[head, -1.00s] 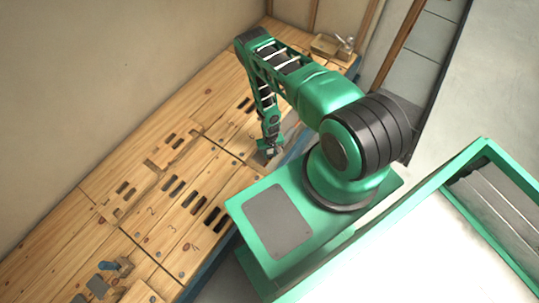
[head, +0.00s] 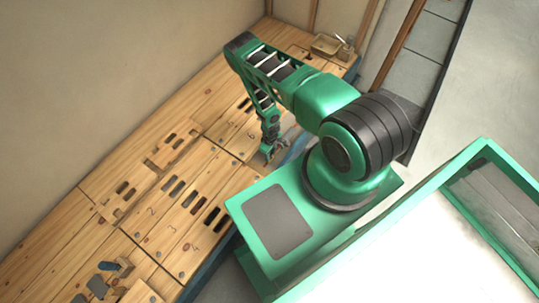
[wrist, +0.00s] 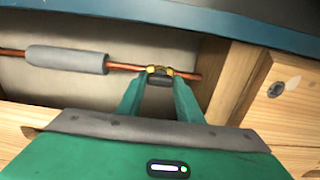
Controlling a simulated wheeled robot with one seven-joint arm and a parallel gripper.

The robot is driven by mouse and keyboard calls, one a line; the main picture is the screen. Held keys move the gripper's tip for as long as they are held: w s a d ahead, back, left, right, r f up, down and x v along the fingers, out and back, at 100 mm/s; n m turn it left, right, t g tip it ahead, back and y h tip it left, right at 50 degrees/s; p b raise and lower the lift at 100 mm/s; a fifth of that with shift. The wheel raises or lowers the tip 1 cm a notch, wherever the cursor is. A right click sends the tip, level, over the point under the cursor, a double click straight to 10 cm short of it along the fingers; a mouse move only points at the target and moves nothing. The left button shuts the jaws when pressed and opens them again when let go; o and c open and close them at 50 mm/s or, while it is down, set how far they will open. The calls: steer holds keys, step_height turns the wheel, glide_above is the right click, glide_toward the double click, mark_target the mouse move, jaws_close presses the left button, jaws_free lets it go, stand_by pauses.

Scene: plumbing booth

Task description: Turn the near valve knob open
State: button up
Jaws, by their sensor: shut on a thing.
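In the wrist view a small brass valve (wrist: 152,70) sits on a copper pipe (wrist: 122,66) that runs across the picture. Its small dark knob (wrist: 160,80) is between the tips of my gripper (wrist: 160,84), which is shut on it. The two green fingers reach up from the bottom of the view, one on each side of the knob. In the head view my gripper (head: 275,152) is low at the right front edge of the wooden bench. The valve and knob are too small or hidden to make out there.
A grey sleeve (wrist: 66,60) wraps the pipe left of the valve. A wooden post (wrist: 237,84) stands close on the right. The wooden bench (head: 150,205) has slots and numbered panels.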

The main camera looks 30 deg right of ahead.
stand_by(0.4)
steer(key=o, duration=1.1)
steer(key=shift+r, duration=0.1)
step_height(320, 180, up, 11)
steer(key=shift+f, duration=0.2)
